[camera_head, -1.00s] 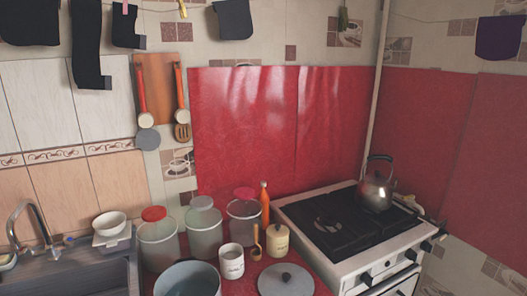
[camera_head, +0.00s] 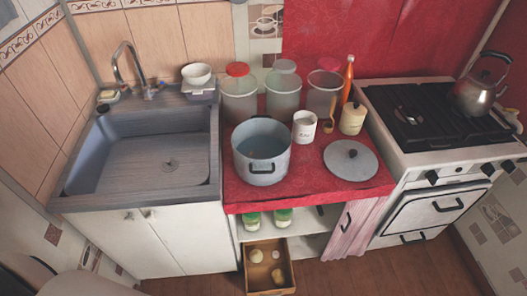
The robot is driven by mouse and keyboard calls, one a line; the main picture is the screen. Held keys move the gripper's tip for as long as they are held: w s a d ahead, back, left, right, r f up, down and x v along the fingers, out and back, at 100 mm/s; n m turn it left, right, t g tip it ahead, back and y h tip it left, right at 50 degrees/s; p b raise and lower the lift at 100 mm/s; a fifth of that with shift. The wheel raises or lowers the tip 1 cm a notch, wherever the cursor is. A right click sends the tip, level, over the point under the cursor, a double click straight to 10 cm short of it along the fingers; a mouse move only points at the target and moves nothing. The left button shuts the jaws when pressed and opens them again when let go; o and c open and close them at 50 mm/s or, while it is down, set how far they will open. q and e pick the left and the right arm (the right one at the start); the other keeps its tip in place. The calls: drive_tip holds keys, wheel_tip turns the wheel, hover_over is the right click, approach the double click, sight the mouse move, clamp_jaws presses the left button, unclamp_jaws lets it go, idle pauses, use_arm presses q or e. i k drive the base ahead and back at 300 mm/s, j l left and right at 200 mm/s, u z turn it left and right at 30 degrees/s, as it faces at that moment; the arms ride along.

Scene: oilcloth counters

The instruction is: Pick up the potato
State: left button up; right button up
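A brown open box (camera_head: 247,283) stands low on the floor in front of the red counter. Pale, roundish items that look like potatoes lie inside it. One potato (camera_head: 256,256) is at the back left of the box. Another potato (camera_head: 277,275) is at the right side. They are small in this view and their details are hard to tell. Neither of my grippers shows in the head view.
The red counter (camera_head: 320,190) holds a grey pot (camera_head: 262,172), a lid (camera_head: 351,161) and several jars. A sink (camera_head: 150,160) is on the left, a stove (camera_head: 440,150) with a kettle (camera_head: 474,95) on the right. Green-lidded jars (camera_head: 252,220) sit on the shelf behind the box. Wooden floor shows below.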

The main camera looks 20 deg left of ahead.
sight(278, 276)
drive_tip(key=u, duration=0.4)
drive_tip(key=k+l+u, duration=0.1)
drive_tip(key=l+u, duration=0.2)
drive_tip(key=k+l+u, duration=0.4)
drive_tip(key=l+u, duration=0.2)
drive_tip(key=k+l, duration=0.25)
drive_tip(key=l, duration=0.15)
drive_tip(key=k+l, duration=0.25)
drive_tip(key=l, duration=0.15)
drive_tip(key=u, duration=0.05)
